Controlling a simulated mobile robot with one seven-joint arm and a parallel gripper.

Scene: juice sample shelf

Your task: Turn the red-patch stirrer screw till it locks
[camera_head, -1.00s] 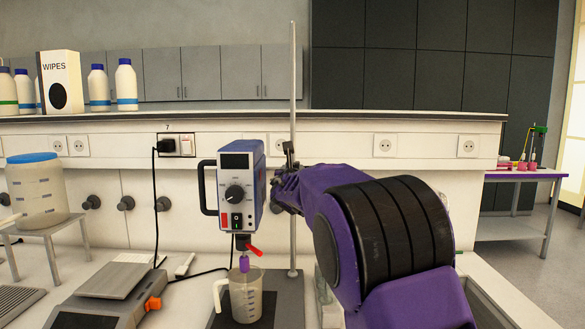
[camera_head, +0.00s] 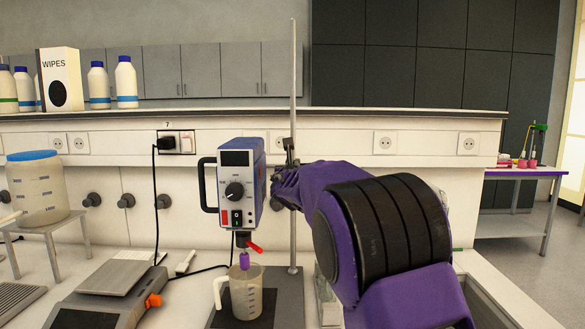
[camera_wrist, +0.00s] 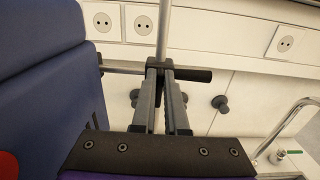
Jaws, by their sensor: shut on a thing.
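The stirrer (camera_head: 237,188) is a blue and grey box with a dial and a black side handle, mounted at an upright metal rod (camera_head: 293,90). In the wrist view its blue side (camera_wrist: 50,90) fills the left, with a red patch (camera_wrist: 7,166) at the lower left edge. My gripper (camera_wrist: 162,72) is shut on the dark screw (camera_wrist: 192,75) at the clamp by the rod; a black bar end sticks out to the right of the fingers. The fingers hide most of the screw. In the head view my purple wrist covers the grip, right of the stirrer.
A clear beaker (camera_head: 245,291) stands below the stirrer, around its purple-tipped shaft. A balance (camera_head: 100,290) and a blue-lidded container (camera_head: 38,190) stand to the left. Cables run behind. Wall sockets (camera_head: 385,144) line the back panel.

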